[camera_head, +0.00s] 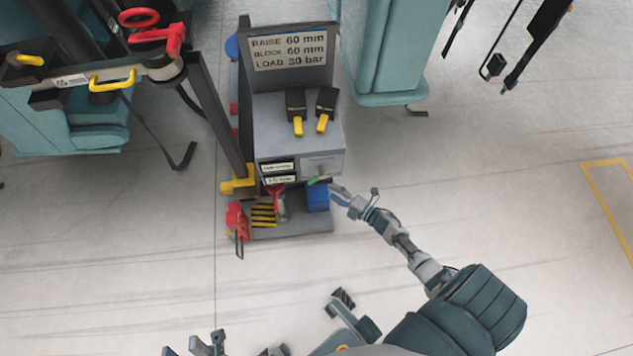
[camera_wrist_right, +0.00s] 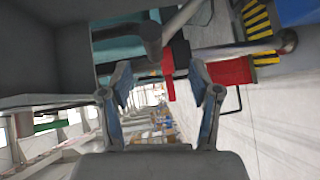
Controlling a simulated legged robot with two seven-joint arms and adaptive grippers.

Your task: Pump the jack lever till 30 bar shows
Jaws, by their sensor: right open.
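My right gripper (camera_head: 343,194) is open and empty, at the front right of the cart's lower shelf, beside a blue box (camera_head: 318,197). In the right wrist view, its spread fingers (camera_wrist_right: 160,85) have a dark rounded bar end (camera_wrist_right: 150,38) and a red part (camera_wrist_right: 169,72) just beyond and between them. I cannot tell for sure which bar is the jack lever. A red device (camera_head: 238,220) stands at the shelf's front left corner. My left gripper (camera_head: 207,345) is partly cut off at the bottom edge, away from the cart. No pressure reading is legible.
The cart's sign (camera_head: 289,49) reads raise 60 mm, block 60 mm, load 30 bar. Two black units with yellow ends (camera_head: 296,105) lie on the grey cabinet (camera_head: 268,130). A dark post with a red wheel (camera_head: 138,17) stands at left.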

